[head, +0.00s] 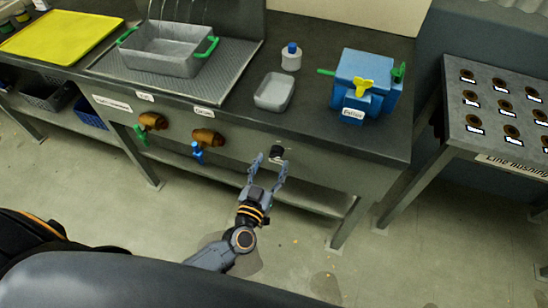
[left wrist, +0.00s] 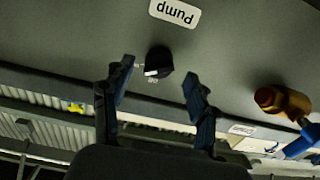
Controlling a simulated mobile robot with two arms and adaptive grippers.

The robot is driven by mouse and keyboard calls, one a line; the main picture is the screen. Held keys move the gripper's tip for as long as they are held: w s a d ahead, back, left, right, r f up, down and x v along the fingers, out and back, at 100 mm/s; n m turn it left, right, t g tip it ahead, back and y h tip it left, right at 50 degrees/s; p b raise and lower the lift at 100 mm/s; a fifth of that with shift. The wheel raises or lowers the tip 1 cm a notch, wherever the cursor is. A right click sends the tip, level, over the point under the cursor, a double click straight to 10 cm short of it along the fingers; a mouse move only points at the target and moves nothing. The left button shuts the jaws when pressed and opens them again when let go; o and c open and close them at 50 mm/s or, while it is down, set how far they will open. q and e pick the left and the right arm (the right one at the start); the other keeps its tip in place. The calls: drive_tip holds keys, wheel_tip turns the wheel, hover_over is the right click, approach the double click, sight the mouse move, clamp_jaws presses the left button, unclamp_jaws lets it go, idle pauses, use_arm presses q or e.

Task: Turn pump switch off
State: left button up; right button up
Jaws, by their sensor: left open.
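The pump switch is a small round black knob (head: 277,152) on the grey front panel of the counter. In the left wrist view the knob (left wrist: 160,61) shows near the middle, with a white mark on its side towards the lower left. A white label reading "Pump" (left wrist: 175,13), upside down there, is beside it. My left gripper (head: 270,162) is open and empty, just in front of the panel. In the left wrist view its two fingers (left wrist: 157,80) are spread to either side of the knob, with no visible contact. My right gripper is not in view.
Two brown valves with a green handle (head: 150,122) and a blue handle (head: 206,139) stick out left of the knob. The counter (head: 325,135) holds a metal basin (head: 165,50), a grey tray (head: 274,92) and a blue machine (head: 365,85). Another table (head: 500,105) stands right.

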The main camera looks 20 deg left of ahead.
sight(276, 153)
use_arm(q)
drive_tip(key=shift+w+d, duration=0.1)
drive_tip(key=shift+w, duration=1.2)
drive_tip(key=c, duration=1.2)
drive_tip(key=shift+n, duration=0.3)
drive_tip(key=shift+n+b, duration=0.35)
drive_tip(key=shift+n, duration=5.25)
drive_tip(key=shift+o, duration=0.2)
